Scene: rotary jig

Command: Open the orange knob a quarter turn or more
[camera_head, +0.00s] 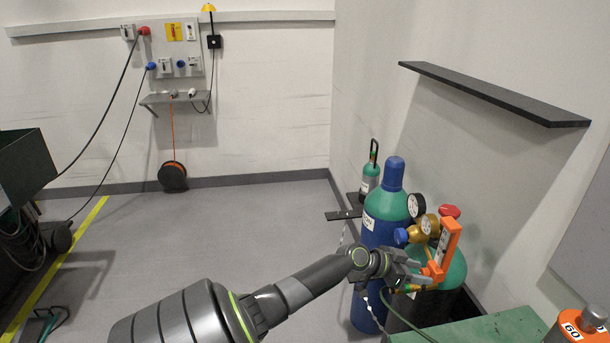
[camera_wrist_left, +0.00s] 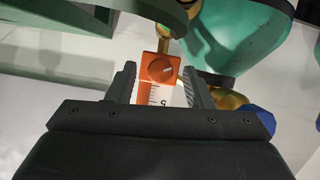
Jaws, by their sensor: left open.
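The orange knob (camera_wrist_left: 161,68) shows in the left wrist view as a round orange face with a pale pointer mark, at the end of an orange body with a white scale (camera_wrist_left: 150,95). In the head view the orange body (camera_head: 447,243) stands upright beside the gauges on the gas cylinder, and the knob (camera_head: 432,273) at its lower end is partly hidden. My left gripper (camera_head: 420,272) is at the knob, its fingers open. In the left wrist view the knob lies between and slightly beyond the fingertips (camera_wrist_left: 160,80); I cannot tell whether either finger touches it. My right gripper is not in view.
Brass regulator (camera_head: 422,229) and gauges (camera_head: 416,205) crowd the space beside the orange body. A blue and green cylinder (camera_head: 385,220) stands close by. A green tabletop (camera_head: 480,334) is at the lower right, and a black shelf (camera_head: 490,92) is on the wall above.

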